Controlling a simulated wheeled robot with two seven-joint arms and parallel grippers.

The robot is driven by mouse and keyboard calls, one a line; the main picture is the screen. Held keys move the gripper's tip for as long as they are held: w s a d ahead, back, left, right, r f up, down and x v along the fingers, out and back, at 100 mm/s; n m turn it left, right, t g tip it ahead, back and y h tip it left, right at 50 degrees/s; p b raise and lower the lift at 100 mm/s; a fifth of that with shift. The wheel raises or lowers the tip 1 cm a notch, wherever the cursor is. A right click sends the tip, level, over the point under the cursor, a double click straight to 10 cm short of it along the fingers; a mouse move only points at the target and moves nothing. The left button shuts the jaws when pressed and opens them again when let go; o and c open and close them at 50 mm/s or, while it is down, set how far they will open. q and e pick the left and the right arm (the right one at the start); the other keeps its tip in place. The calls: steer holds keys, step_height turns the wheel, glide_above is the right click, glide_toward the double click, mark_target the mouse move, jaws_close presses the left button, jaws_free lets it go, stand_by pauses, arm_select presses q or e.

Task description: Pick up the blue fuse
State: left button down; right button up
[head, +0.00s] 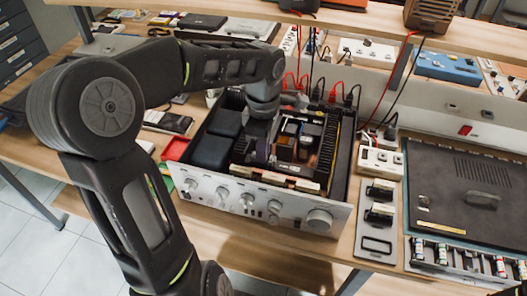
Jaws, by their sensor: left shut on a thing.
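My left gripper (260,150) reaches down into the open hifi amplifier (262,200). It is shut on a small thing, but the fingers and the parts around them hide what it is. I cannot clearly make out a blue fuse inside the amplifier. A rack (462,262) at the lower right holds several small cylinders with coloured bands, which look like fuses. My right gripper is not in view.
The amplifier's walls and dark heatsink fins (330,142) stand close around the gripper. A dark panel (470,190) and a grey plate with black holders (377,215) lie to the right. Red and black cables hang behind. A red tray (176,148) is at the left.

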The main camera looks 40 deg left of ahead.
arm_select(q)
step_height(320, 180, up, 10)
stand_by(0.4)
steer(key=shift+f, duration=0.1)
steer(key=c, duration=1.9)
jaws_free()
steer(key=shift+c, duration=0.2)
jaws_close()
step_height(320, 180, up, 8)
steer(key=p, duration=0.7)
steer(key=shift+f, duration=0.25)
